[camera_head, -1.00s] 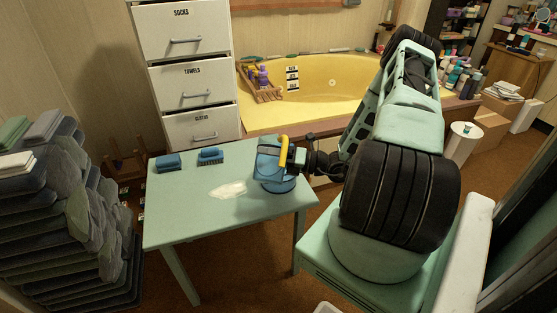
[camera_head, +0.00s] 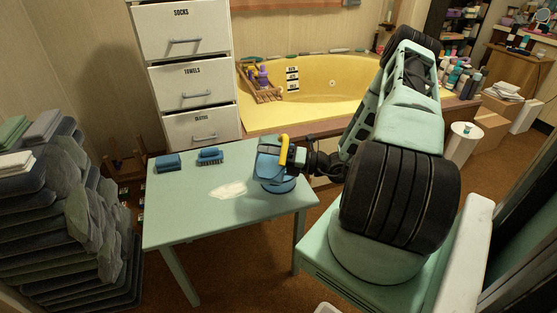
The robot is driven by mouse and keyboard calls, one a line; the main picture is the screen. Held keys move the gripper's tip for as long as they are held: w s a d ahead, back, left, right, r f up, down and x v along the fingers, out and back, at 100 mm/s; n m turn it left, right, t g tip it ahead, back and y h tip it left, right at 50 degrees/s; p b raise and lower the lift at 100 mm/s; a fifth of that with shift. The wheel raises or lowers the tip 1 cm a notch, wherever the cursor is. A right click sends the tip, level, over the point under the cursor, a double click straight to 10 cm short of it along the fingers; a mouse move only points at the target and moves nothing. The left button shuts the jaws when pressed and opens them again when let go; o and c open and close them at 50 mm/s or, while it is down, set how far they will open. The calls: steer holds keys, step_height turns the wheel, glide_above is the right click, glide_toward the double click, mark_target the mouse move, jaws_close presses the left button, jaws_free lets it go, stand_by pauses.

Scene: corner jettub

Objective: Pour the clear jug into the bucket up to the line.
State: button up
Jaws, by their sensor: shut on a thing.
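A see-through bluish jug (camera_head: 267,163) with a yellow handle (camera_head: 284,150) is at the right part of the green table, tilted over a low blue bucket (camera_head: 279,186). The two overlap in this view, so I cannot tell whether they touch. My gripper (camera_head: 304,163) is at the jug's right side, shut on the jug; its fingertips are mostly hidden. The bucket's inside, its line and any liquid level are hidden. A pale wet puddle (camera_head: 228,190) lies on the table left of the bucket.
The green table (camera_head: 190,220) also bears two blue brushes (camera_head: 168,162) (camera_head: 210,155) at its back left. Behind stand a white drawer unit (camera_head: 190,70) and the yellow tub (camera_head: 340,100). Stacked dark folded cloths (camera_head: 70,220) stand at the left. The table's front is clear.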

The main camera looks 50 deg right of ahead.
mark_target(266, 169)
steer(key=shift+w+d+f+m+t+h+b, duration=0.15)
steer(key=shift+m+b, duration=0.2)
steer(key=shift+m, duration=0.25)
steer(key=shift+s+f+m+t+h+b, duration=0.15)
steer(key=shift+m+b, duration=0.2)
steer(key=shift+m, duration=0.25)
stand_by(2.6)
